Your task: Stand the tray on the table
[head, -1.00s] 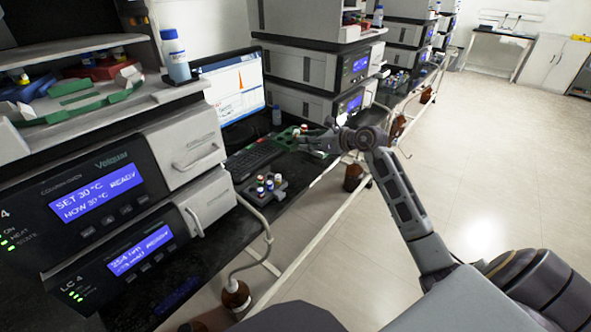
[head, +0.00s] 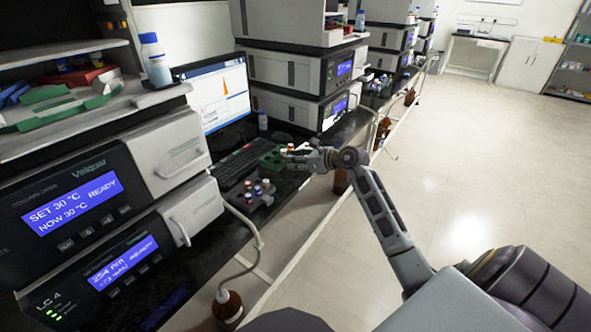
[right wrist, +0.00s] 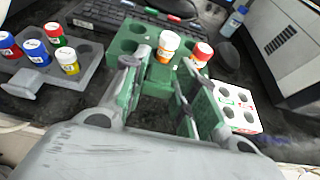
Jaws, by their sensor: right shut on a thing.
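A green tray (head: 272,161) with round holes is at the front part of the black bench, near the keyboard; it also shows in the right wrist view (right wrist: 124,44). It carries an orange-and-white vial (right wrist: 168,45) and a red-capped vial (right wrist: 202,54). My right gripper (head: 308,158) is at the tray's near right side. In the right wrist view its fingers (right wrist: 162,88) are shut on the tray, partly hiding it. I cannot tell whether the tray's underside touches the bench. My left gripper is not in view.
A grey tray (head: 253,204) with several capped vials stands left of the green tray. A white holed block (right wrist: 238,112) lies at right in the wrist view. The keyboard (head: 240,165) and monitor (head: 214,95) are behind. Instruments stack on both sides.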

